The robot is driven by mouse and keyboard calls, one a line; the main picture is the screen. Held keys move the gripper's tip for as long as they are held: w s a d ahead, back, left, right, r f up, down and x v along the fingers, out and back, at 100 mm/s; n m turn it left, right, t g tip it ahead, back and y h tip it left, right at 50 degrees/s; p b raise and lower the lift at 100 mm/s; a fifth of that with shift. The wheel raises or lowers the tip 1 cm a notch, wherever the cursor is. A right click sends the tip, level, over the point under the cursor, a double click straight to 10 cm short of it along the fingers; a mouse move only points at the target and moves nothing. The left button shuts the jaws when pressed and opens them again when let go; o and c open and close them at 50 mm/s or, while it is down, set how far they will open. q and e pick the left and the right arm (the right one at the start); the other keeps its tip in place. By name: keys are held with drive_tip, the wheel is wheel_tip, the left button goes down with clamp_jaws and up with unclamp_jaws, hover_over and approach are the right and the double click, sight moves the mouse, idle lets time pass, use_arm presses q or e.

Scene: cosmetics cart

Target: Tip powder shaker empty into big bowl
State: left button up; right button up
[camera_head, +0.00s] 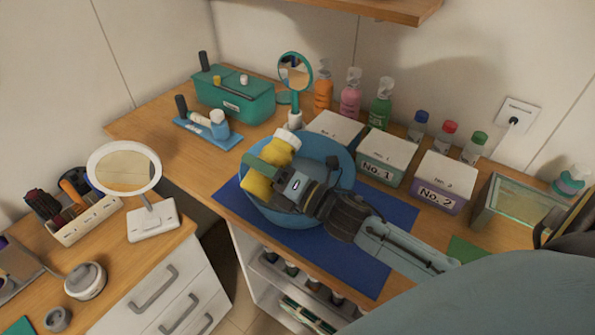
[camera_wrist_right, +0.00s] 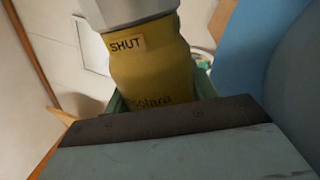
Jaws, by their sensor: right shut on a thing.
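The powder shaker (camera_head: 279,153) is yellow with a white cap and is held over the big bowl. Its cap end points toward the back of the table, and its other end shows below the fingers. My right gripper (camera_head: 267,172) is shut around the shaker's middle. In the right wrist view the shaker (camera_wrist_right: 152,75) fills the middle, with a "SHUT" label near its pale cap. The big blue bowl (camera_head: 328,150) stands on a dark blue mat (camera_head: 385,215). My right arm hides part of the bowl's inside, and I see no powder. My left gripper is out of view.
White-lidded boxes (camera_head: 388,158) and spray bottles (camera_head: 381,103) stand behind and right of the bowl. A green round mirror (camera_head: 295,72) and a teal case (camera_head: 234,97) stand at the back. A glass-sided box (camera_head: 515,207) is at the right. A lower cabinet with a white mirror (camera_head: 125,168) is at the left.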

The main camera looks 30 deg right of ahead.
drive_tip(key=n, duration=0.1)
drive_tip(key=r+n+p, duration=0.1)
drive_tip(key=n, duration=0.1)
drive_tip(key=shift+w+d+r+g+y, duration=0.1)
drive_tip(key=shift+d+r+g+y, duration=0.15)
drive_tip(key=shift+g+y, duration=0.15)
drive_tip(key=shift+f+n, duration=0.5)
drive_tip(key=shift+n, duration=0.6)
drive_tip(key=a+n+p, duration=0.1)
drive_tip(key=n, duration=0.1)
drive_tip(key=n+g, duration=0.1)
drive_tip(key=n, duration=0.1)
drive_tip(key=s+a+n+p, duration=0.1)
drive_tip(key=n, duration=0.1)
drive_tip(key=shift+a+r+n+g+p, duration=0.3)
drive_tip(key=shift+p, duration=0.05)
drive_tip(key=shift+s+a+f+n, duration=0.1)
drive_tip(key=shift+a+f+n, duration=0.3)
drive_tip(key=shift+n, duration=0.4)
drive_tip(key=shift+d, duration=0.1)
